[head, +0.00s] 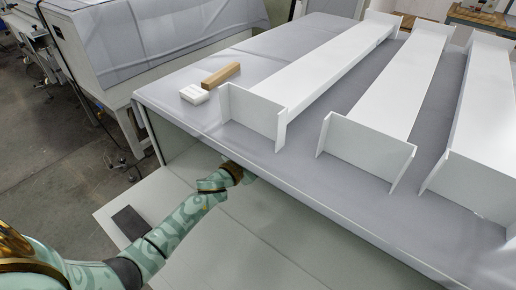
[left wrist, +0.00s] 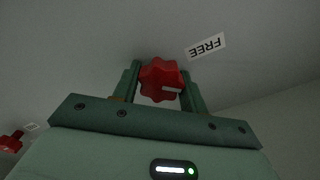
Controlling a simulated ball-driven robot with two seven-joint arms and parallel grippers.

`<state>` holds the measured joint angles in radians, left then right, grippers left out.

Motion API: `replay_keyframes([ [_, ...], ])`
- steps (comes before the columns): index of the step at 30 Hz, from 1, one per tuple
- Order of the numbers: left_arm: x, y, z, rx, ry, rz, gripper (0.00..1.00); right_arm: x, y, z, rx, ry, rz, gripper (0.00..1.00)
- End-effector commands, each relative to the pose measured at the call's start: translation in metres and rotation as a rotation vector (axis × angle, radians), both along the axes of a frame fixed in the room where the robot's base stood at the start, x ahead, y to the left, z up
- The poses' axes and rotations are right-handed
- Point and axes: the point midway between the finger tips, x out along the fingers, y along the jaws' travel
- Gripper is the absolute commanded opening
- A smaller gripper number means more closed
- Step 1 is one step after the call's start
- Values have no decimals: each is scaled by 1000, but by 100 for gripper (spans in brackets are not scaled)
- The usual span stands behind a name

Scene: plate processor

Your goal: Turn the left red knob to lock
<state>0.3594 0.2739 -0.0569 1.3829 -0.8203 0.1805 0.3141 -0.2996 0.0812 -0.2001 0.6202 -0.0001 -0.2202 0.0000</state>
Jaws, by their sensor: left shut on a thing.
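A red star-shaped knob (left wrist: 161,80) with a pale mark on it sits between the two fingers of my left gripper (left wrist: 160,84) in the left wrist view. The gripper is shut on this knob. A white label reading FREE (left wrist: 206,46), upside down in the picture, is on the grey panel beside it. A second red knob (left wrist: 11,142) shows at the left edge, with a small label (left wrist: 31,126) near it. In the head view my left arm reaches under the table edge, and the table hides the gripper and knobs. My right gripper is not in view.
A grey cloth-covered table (head: 315,190) overhangs my left arm. Several long white channel-shaped pieces (head: 330,65) lie on it. A wooden block (head: 221,75) and a small white box (head: 194,94) are near its left edge. Another covered machine (head: 150,40) stands behind left.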

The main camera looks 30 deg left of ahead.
Motion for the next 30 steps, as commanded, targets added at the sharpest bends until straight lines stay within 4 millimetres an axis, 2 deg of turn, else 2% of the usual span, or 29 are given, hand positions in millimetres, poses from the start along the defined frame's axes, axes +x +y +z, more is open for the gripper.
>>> replay_keyframes([
  [18, -1, -1, -5, 571, -76, 0, 20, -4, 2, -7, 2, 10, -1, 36],
  [30, -1, -2, -6, 819, -110, -1, 20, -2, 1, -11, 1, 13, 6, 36],
])
